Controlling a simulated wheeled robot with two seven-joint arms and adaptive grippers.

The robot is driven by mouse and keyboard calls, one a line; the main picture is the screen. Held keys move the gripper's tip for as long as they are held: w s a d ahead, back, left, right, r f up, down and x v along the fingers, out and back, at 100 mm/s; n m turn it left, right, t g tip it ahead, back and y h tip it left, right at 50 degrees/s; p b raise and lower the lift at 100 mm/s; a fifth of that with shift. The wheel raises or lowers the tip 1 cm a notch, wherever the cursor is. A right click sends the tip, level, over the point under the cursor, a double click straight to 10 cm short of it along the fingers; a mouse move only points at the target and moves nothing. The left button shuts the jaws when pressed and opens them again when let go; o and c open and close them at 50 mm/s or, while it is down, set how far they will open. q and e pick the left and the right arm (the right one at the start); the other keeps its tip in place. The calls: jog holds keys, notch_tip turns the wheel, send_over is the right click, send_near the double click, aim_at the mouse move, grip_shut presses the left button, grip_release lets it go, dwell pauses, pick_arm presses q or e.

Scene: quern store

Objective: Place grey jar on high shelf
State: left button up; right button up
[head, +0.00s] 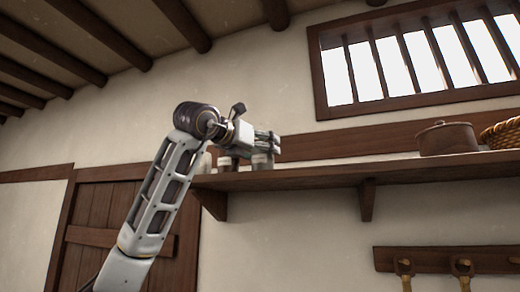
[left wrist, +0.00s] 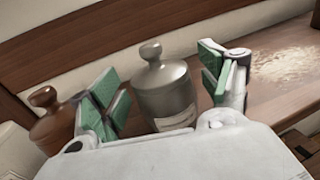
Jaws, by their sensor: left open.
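The grey jar (left wrist: 166,92), with a knobbed lid and a pale label, stands upright on the high shelf (head: 320,174). It also shows in the head view (head: 262,162), partly covered by my gripper. My left gripper (head: 268,142) is at the shelf, reached up from below. In the left wrist view its green-padded fingers (left wrist: 160,84) are open, one on each side of the grey jar, with small gaps showing. The jar's base is partly hidden by the gripper body.
A brown jar (left wrist: 52,120) stands just left of the grey one. A pale powdery patch (left wrist: 285,65) lies on the shelf to the right. A lidded brown pot (head: 446,138) and a wicker basket (head: 503,134) stand farther right. The shelf middle is clear.

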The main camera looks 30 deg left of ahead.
pick_arm(q)
jog(key=shift+s+b, duration=0.3)
jog(key=shift+s, duration=0.3)
jog(key=s+b, duration=0.3)
jog(key=s, duration=0.8)
jog(key=shift+a, duration=0.15)
jog(key=shift+w+r, duration=0.1)
dwell(0.4)
